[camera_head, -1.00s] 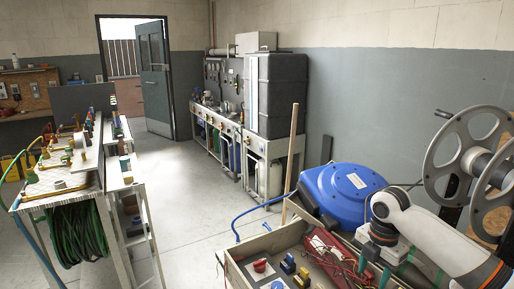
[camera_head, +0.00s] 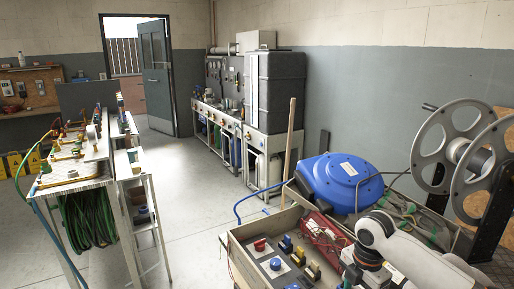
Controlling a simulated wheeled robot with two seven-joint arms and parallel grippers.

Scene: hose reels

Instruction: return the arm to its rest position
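My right arm (camera_head: 410,250) comes in from the lower right, white with a dark wrist joint (camera_head: 368,256) at its near end. It hangs low over the right side of the wooden workbench tray. Dark parts below the wrist are at the bottom of the picture, and I cannot make out the fingers or whether they hold anything. My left arm and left gripper are not in view.
The wooden tray (camera_head: 238,262) holds red, blue and yellow fittings. A blue hose reel (camera_head: 338,182) lies behind it, and a large grey reel (camera_head: 438,135) stands at right. A cluttered bench (camera_head: 72,183) stands left. The floor (camera_head: 195,225) between is clear.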

